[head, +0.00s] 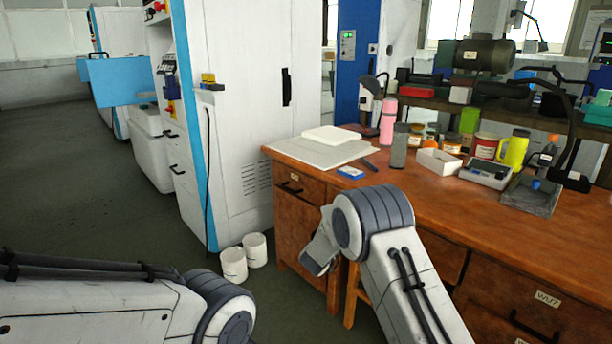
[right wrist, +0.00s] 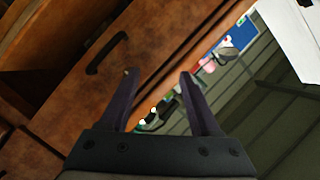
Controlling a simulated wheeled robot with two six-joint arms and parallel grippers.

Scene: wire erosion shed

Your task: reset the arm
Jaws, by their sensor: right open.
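My right arm reaches in from the lower right of the head view, its forearm bent down in front of the desk's left end. The right gripper (right wrist: 158,75) shows in the right wrist view with its two dark fingers spread apart and nothing between them. Behind the fingers are the desk's brown wooden front and a dark drawer handle (right wrist: 106,54). In the head view the right gripper's fingers cannot be made out. My left arm lies across the lower left of the head view, and its gripper is outside the picture.
The wooden desk (head: 440,208) carries a grey board (head: 318,153), a pink bottle (head: 388,122), a grey cylinder (head: 399,146), a white box (head: 438,162) and a scale (head: 486,174). White buckets (head: 234,264) stand on the floor by the white cabinet (head: 250,110). The floor at left is clear.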

